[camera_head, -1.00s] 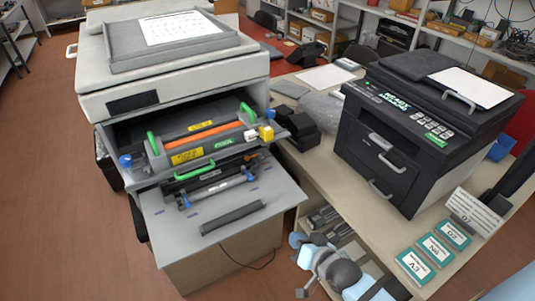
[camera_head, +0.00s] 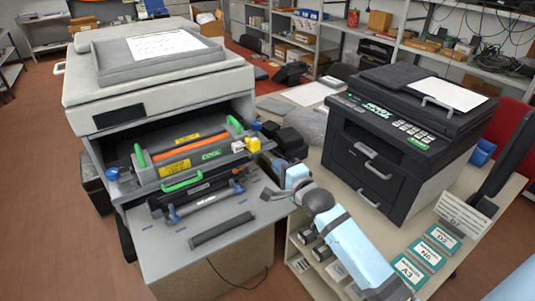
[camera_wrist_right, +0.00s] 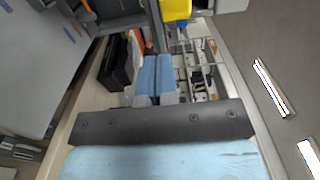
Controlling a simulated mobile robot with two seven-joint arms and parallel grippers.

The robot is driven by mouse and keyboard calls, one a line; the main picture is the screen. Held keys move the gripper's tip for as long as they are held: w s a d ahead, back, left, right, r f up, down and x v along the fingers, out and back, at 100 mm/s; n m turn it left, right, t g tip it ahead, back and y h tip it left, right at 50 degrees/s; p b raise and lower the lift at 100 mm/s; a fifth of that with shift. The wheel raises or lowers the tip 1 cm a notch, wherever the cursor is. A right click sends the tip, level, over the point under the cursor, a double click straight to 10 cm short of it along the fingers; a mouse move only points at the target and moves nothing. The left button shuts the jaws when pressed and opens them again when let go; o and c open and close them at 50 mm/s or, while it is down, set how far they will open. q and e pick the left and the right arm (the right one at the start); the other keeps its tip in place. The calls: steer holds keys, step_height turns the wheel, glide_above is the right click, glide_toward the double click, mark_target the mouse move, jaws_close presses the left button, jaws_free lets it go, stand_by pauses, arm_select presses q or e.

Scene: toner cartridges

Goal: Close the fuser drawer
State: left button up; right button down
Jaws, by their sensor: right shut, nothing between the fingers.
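The fuser drawer (camera_head: 200,158) stands pulled out of the left printer's open front. It carries an orange roller (camera_head: 175,143), green handles, a blue knob and a yellow knob (camera_head: 253,145). My right gripper (camera_head: 276,166) is shut and empty, just right of the drawer's front right corner, below the yellow knob. In the right wrist view its blue fingers (camera_wrist_right: 156,60) are together, with the yellow knob (camera_wrist_right: 177,9) ahead of them and apart from them. The exact gap is hard to tell. My left gripper is not in view.
The lowered grey front panel (camera_head: 220,225) lies below the drawer with a dark bar (camera_head: 222,228) on it. A black printer (camera_head: 405,140) stands on the table at right. Small black boxes (camera_head: 288,143) sit close behind my gripper. Labelled cards (camera_head: 425,255) lie at the table's front.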

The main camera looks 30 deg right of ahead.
mark_target(263, 151)
steer(key=w, duration=0.6)
steer(key=shift+w+a+p, duration=0.1)
steer(key=shift+a+p, duration=0.05)
steer(key=shift+p, duration=0.2)
steer(key=shift+w, duration=0.1)
